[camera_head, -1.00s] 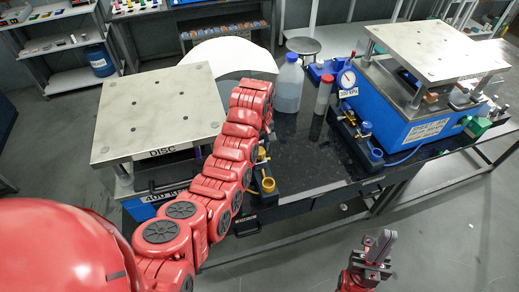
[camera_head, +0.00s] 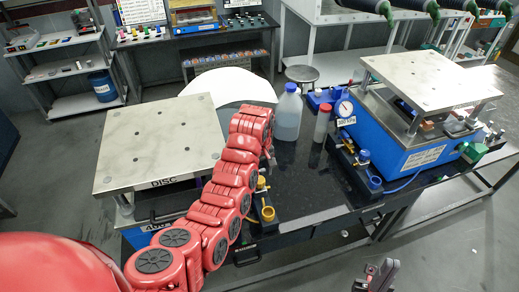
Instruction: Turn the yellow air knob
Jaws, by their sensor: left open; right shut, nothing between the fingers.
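A small yellow knob (camera_head: 261,183) stands beside a yellow cup-shaped fitting (camera_head: 268,213) at the right side of the left press. My red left arm passes close to its left. My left gripper (camera_head: 268,148) is mostly hidden behind the last arm link; it is open, and I cannot see whether it touches anything. My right gripper (camera_head: 383,273) is at the bottom edge, shut and empty, in front of the table and away from the knobs. The left press (camera_head: 150,140), marked DISC, has a flat metal top.
A blue press (camera_head: 400,135) with a gauge (camera_head: 344,108) and blue knobs (camera_head: 364,155) stands at the right. A clear bottle with a blue cap (camera_head: 288,115) and a red-capped bottle (camera_head: 321,124) stand between the presses. The black tabletop (camera_head: 308,180) is clear in the middle.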

